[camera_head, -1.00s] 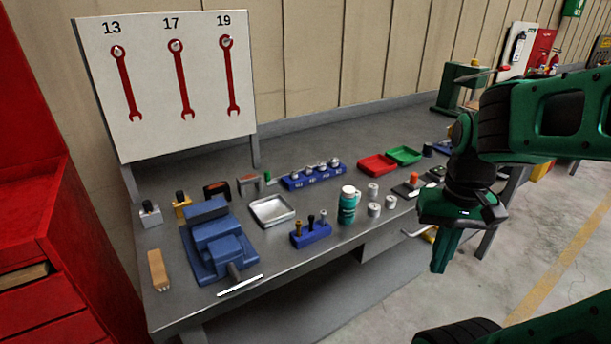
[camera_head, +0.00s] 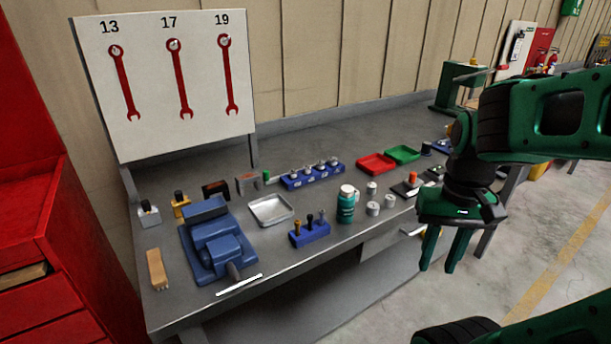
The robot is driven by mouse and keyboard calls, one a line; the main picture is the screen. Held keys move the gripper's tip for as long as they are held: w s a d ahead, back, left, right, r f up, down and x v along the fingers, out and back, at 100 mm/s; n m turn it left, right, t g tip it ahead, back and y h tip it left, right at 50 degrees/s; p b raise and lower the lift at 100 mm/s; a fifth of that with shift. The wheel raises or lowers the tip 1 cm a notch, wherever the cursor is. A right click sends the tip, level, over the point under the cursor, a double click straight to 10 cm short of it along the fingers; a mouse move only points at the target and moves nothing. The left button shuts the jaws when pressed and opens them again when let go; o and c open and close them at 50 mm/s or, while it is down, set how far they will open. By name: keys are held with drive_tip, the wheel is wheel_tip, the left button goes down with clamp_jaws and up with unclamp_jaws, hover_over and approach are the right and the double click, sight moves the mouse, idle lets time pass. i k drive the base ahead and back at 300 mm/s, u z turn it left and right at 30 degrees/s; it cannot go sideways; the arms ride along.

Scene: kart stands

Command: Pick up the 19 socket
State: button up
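A blue rail (camera_head: 313,177) at the back middle of the bench holds a row of several small silver sockets (camera_head: 321,166). Pale labels on its front are too small to read, so I cannot tell which socket is the 19. My gripper (camera_head: 437,267) hangs at the right, in front of the bench's front edge and well apart from the rail. Its two green fingers point down, spread apart, with nothing between them.
Near the front stand a teal bottle (camera_head: 346,205), silver cylinders (camera_head: 373,208) and a blue holder (camera_head: 310,233). A blue vise (camera_head: 215,245) and metal tray (camera_head: 271,210) are left. Red (camera_head: 376,163) and green (camera_head: 403,154) trays lie right. A wrench board (camera_head: 170,85) stands behind.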

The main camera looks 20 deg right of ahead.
sight(307, 169)
drive_tip(key=z, duration=0.4)
drive_tip(key=k, duration=1.05)
drive_tip(key=z, duration=0.95)
drive_tip(key=i, duration=1.25)
drive_tip(key=u, duration=1)
drive_tip(key=i, duration=0.95)
drive_tip(key=u, duration=0.7)
